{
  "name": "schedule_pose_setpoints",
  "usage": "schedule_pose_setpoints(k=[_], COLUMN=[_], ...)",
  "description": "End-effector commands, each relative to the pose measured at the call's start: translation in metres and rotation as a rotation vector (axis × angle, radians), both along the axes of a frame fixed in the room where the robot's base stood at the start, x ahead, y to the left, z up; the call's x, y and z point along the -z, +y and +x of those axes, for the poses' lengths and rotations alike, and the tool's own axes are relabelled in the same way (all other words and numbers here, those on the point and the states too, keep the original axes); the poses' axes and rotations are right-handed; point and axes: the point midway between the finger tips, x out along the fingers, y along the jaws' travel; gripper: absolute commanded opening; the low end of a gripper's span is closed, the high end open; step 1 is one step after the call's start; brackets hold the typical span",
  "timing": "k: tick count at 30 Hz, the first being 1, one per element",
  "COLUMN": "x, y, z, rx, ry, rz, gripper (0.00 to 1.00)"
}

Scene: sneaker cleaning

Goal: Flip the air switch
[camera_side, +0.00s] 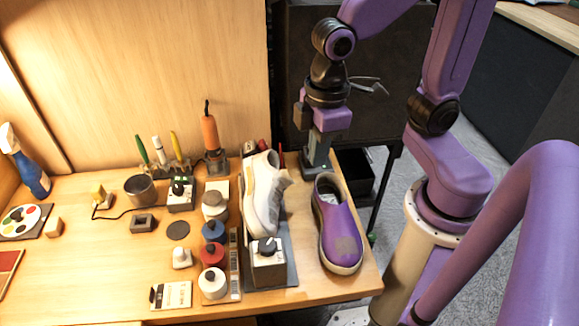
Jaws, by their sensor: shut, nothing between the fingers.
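My gripper (315,172) points down at the back right of the table, shut and empty. It is just behind the purple shoe (343,246) and right of the white and grey sneaker (260,205). No part is clearly marked as the air switch. A grey box with a black knob (268,270) stands in front of the white sneaker, apart from my gripper. A smaller box with a black top part (180,197) stands farther left, by the pot. I cannot tell which of these carries the switch, or its position.
Several jars, including a blue one (214,231) and a red one (212,254), stand left of the sneaker. An orange-handled tool (210,133) stands upright at the back. A dark pot (140,189) and a spray bottle (30,175) are farther left. The front left tabletop is mostly clear.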

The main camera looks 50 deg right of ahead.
Motion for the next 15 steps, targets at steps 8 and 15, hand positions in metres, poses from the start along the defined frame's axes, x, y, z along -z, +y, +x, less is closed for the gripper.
schedule_pose_setpoints(k=[8, 15], x=[0.006, 0.008], y=[-0.049, -0.057], z=[-0.062, -0.072], rx=[-0.113, -0.134], ry=[0.007, 0.01], rz=[-0.012, -0.016], gripper=[0.0, 0.0])
